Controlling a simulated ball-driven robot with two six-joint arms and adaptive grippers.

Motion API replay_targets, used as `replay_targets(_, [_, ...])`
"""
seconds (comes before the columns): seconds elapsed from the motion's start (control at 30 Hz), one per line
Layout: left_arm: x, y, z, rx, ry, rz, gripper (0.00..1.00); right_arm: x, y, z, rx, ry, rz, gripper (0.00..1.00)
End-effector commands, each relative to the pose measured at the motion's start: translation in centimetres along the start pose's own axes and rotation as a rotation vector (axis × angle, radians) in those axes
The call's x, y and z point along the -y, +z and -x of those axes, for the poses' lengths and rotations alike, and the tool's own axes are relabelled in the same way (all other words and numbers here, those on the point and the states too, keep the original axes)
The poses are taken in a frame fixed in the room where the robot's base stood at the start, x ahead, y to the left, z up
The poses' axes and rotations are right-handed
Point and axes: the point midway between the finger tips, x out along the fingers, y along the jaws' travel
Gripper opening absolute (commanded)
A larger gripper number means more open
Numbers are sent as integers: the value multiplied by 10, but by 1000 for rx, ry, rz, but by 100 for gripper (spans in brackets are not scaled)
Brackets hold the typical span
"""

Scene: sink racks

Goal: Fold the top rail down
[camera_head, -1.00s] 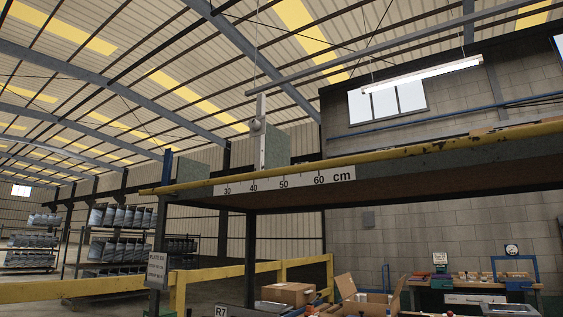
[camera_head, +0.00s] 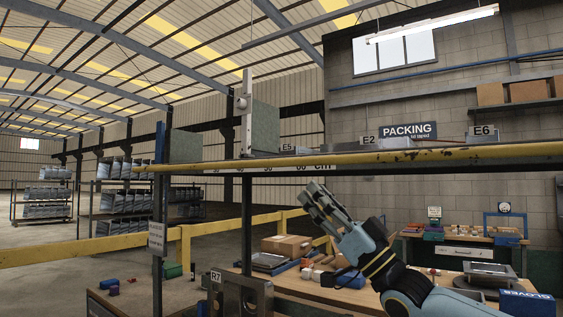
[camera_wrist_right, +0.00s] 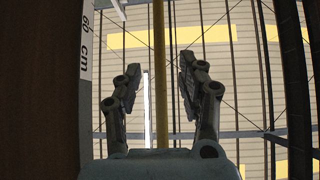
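The yellow top rail (camera_head: 400,159) runs level across the front of the rack's upper board, with worn dark patches. My right gripper (camera_head: 318,198) is just below the rail, near its middle, pointing up and to the left. In the right wrist view the gripper (camera_wrist_right: 158,85) is open, with its two fingers wide apart. A yellow bar (camera_wrist_right: 160,60), apparently the rail, shows between the fingers without visible finger contact. Its depth from the fingertips I cannot tell. My left gripper is not in view.
A ruler label (camera_head: 270,168) marked in cm lies along the board under the rail. A grey upright post (camera_head: 246,115) rises above it. A workbench (camera_head: 330,290) with boxes is below right. A yellow barrier (camera_head: 90,249) stands at left.

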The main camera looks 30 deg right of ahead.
Motion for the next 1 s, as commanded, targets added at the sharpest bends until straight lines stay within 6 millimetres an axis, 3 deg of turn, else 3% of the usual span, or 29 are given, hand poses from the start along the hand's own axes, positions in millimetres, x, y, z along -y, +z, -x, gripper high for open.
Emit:
replay_targets(0.3, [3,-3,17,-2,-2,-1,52,-1,-2,-63,-3,4,0,40])
replay_targets(0.5, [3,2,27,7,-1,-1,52,-1,0,-90,1,4,0,40])
replay_targets(0.9, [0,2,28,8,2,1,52,-1,2,-97,4,4,0,40])
replay_targets(1.0, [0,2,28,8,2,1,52,-1,2,-97,3,4,0,27])
